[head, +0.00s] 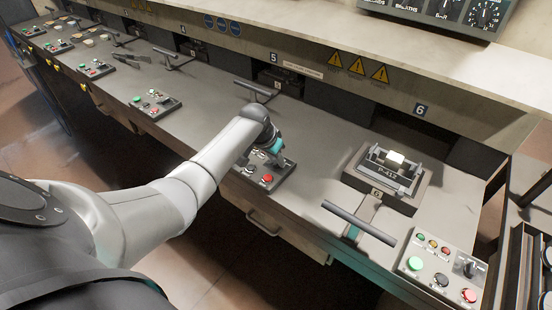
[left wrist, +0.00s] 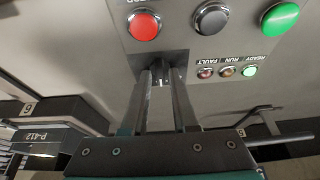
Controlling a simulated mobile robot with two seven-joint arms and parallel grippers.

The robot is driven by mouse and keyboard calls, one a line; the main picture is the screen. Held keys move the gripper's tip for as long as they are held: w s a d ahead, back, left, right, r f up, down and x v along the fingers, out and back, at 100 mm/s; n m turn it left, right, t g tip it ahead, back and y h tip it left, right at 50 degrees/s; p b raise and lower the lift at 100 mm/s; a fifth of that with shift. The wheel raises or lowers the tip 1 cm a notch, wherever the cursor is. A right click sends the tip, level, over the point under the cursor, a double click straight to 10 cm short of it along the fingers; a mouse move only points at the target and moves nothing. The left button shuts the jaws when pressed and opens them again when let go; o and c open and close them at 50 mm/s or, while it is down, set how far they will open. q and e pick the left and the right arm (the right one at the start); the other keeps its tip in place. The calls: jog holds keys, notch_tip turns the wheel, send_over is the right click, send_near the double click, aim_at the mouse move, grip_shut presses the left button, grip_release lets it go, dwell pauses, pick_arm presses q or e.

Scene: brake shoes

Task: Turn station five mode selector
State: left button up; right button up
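The station five control panel (head: 262,178) lies on the bench and is partly hidden by my left arm in the head view. In the left wrist view the panel (left wrist: 240,50) appears upside down. The dark mode selector knob (left wrist: 161,76) sits at its edge beside the red button (left wrist: 145,25). My left gripper (head: 273,150) is over the panel, pointing down. In the left wrist view its two fingers (left wrist: 162,84) stand on either side of the knob, with a narrow gap. I cannot tell whether they touch it. My right gripper is not in view.
A black button (left wrist: 211,18), a green button (left wrist: 280,17) and a lit green READY lamp (left wrist: 250,71) are on the panel. A T-handle (head: 257,88) stands behind it. The station six fixture (head: 388,178), handle (head: 358,222) and panel (head: 440,268) are to the right.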

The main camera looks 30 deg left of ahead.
pick_arm(q)
grip_shut()
dwell(0.3)
jog(key=shift+r+n+p, duration=0.1)
jog(key=shift+n+p, duration=0.3)
jog(key=shift+p, duration=0.15)
jog(key=n+p, duration=0.1)
jog(key=n+y+p, duration=0.1)
jog(key=p, duration=0.1)
jog(key=shift+d+r+n, duration=0.1)
jog(key=shift+d+n, duration=0.1)
jog(key=shift+n, duration=0.1)
jog(key=shift+n+g+y+p, duration=0.3)
jog(key=shift+n+y+p, duration=0.4)
jog(key=shift+n, duration=0.5)
jog(key=shift+w+d+n+y+p, duration=0.1)
jog(key=shift+n+y+p, duration=0.2)
jog(key=shift+n, duration=0.8)
jog(key=shift+f, duration=0.2)
